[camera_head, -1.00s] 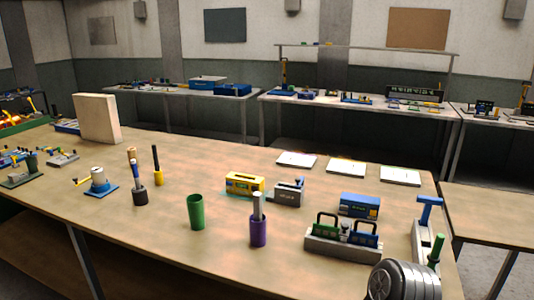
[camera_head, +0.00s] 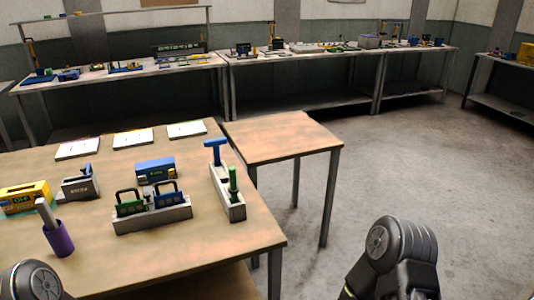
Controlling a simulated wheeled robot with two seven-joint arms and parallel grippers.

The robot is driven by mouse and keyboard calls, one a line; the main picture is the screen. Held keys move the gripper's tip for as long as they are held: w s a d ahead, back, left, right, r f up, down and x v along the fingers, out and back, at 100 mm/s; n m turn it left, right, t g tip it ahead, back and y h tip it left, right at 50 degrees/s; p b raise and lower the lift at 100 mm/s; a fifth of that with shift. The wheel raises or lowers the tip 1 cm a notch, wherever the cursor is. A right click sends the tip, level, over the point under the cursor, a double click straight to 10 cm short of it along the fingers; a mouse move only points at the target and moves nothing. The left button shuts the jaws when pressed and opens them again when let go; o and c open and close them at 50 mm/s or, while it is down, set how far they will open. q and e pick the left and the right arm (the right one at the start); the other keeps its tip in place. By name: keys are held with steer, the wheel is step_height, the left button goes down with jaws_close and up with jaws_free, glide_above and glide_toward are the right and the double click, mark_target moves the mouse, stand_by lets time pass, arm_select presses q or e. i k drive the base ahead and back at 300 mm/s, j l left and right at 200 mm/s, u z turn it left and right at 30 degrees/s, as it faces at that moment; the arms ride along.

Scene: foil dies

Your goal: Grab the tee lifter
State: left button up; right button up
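The tee lifter appears to be the blue T-shaped tool (camera_head: 215,150), standing upright in a grey holder block (camera_head: 226,196) near the right edge of the wooden table. Its crossbar is on top and its lower end is hidden in the block. A green-handled tool (camera_head: 233,184) stands in the same block, just in front of it. Only rounded dark grey links of my arms show, at the bottom left and bottom right. Neither gripper's fingers are in view, and nothing of mine touches the tee lifter.
Left of the block, a grey rack (camera_head: 153,217) holds a green and a blue handled piece. A blue box (camera_head: 155,170), a purple cup (camera_head: 58,239) and a yellow box (camera_head: 25,197) stand nearby. A bare side table (camera_head: 283,138) adjoins at right, with open floor beyond.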

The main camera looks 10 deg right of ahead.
mark_target(215, 142)
steer(key=i+l+z, duration=0.8)
steer(key=i+z, duration=0.15)
